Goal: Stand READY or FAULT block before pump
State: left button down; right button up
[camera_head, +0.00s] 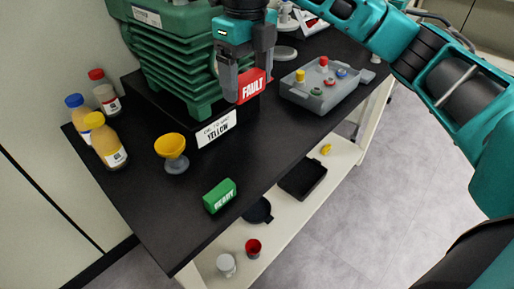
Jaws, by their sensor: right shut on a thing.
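The red FAULT block (252,87) is held by my right gripper (238,84), which is shut on it. The block hangs in front of the green pump (178,60), its white lettering facing the camera and tilted. I cannot tell whether its lower edge touches anything. The green READY block (219,196) lies on the black bench top (150,215) near the front edge. A white label reading YELLOW (216,129) stands at the front of the pump's base. My left gripper is not in view.
A yellow-topped cup (171,151) stands left of the label. Several bottles (104,139) stand at the left. A grey tray (320,88) with coloured knobs is at the right. The lower shelf holds a black tray (303,179) and a red cup (253,247). The bench's front left is clear.

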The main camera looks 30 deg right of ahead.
jog(key=b, duration=0.2)
send_over(250, 168)
notch_tip(250, 168, down, 6)
notch_tip(250, 168, down, 9)
jog(key=shift+r, duration=0.1)
notch_tip(250, 168, down, 5)
jog(key=shift+r+b, duration=0.2)
jog(key=shift+b, duration=0.35)
jog(key=shift+f, duration=0.3)
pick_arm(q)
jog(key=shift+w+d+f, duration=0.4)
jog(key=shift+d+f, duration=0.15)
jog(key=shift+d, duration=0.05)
pick_arm(e)
jog(key=shift+w, duration=0.1)
jog(key=shift+f, duration=0.15)
jog(key=o, duration=0.9)
jog(key=shift+o, duration=0.3)
